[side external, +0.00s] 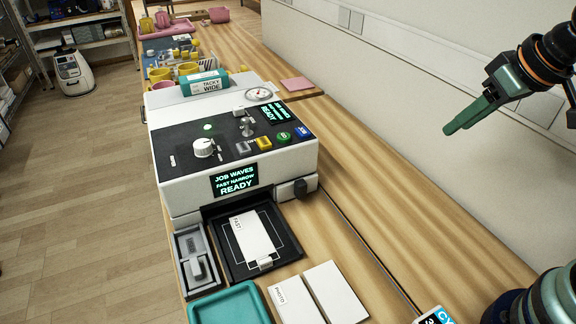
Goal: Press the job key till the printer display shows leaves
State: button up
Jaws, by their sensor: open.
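The white printer (175,185) with a dark top panel stands on the wooden bench. Its front display (235,180) reads JOB WAVES, FAST NARROW, READY. A second display (281,115) on top shows the same words. A row of keys lies along the panel's right front: a grey key (242,147), a yellow key (263,143), a green key (284,137) and a blue key (303,133). Their labels are too small to read, so I cannot tell which is the job key. My gripper (450,130) is open and empty, well right of the printer and apart from every key.
The panel also has a white knob (204,147), a metal lever (247,128) and a round gauge (258,94). A teal roll marked TACKY WIDE (205,83) is at the printer's back. A teal tray (198,309) and white cards (335,290) lie in front.

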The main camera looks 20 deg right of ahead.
grip_shut()
dwell(1.5)
